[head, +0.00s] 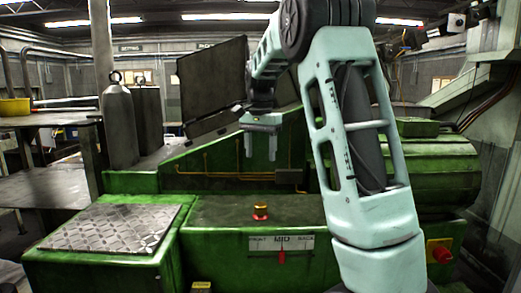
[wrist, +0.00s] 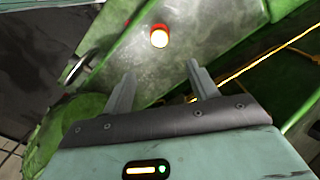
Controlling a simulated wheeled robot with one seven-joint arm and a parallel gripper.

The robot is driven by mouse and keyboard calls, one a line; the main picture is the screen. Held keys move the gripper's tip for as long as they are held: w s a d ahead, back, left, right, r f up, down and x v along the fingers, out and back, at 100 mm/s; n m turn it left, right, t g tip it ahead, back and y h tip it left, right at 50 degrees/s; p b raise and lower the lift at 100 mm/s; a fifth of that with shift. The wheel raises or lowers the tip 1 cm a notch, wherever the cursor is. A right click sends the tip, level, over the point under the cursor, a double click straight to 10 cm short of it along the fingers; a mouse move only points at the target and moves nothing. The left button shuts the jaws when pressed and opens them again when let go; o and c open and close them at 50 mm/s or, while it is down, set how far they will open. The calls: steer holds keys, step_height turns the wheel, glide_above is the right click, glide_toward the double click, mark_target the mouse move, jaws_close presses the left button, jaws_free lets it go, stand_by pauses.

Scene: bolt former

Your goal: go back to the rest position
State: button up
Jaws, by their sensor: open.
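My gripper (head: 261,146) hangs at the end of my pale green arm in the head view, above the green machine (head: 215,215). Its two fingers point down, stand apart and hold nothing. In the wrist view my gripper (wrist: 162,88) shows the same open fingers with a gap between them. A red and yellow push button (head: 260,211) sits on the machine's front ledge, below the gripper and apart from it. A round lit red-rimmed button (wrist: 159,37) shows beyond the fingertips in the wrist view.
A lever with a red handle (head: 282,257) hangs at a FRONT/MID/BACK plate (head: 262,243). A red knob on a yellow plate (head: 440,251) is at the right. A grey cylinder (head: 120,125) and a dark panel (head: 213,87) stand behind. A metal tread plate (head: 112,228) lies at left.

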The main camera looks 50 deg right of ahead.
steer(key=shift+r, duration=0.5)
steer(key=s+a+f+n, duration=0.1)
steer(key=a+f+n, duration=0.25)
steer(key=a, duration=0.65)
steer(key=a+f+n+y+b, duration=0.1)
steer(key=a+f+n, duration=0.25)
steer(key=a, duration=0.65)
steer(key=s+a+f+n, duration=0.1)
steer(key=a+f+n, duration=0.3)
steer(key=a, duration=0.6)
steer(key=s+a+f+n, duration=0.4)
steer(key=s+a+n, duration=0.2)
steer(key=s, duration=0.4)
steer(key=s+a+f+n+b, duration=0.1)
steer(key=s+a+f+n, duration=0.3)
steer(key=s, duration=0.7)
steer(key=a+n, duration=0.2)
steer(key=a, duration=0.2)
steer(key=shift+n, duration=0.3)
steer(key=shift+r, duration=0.1)
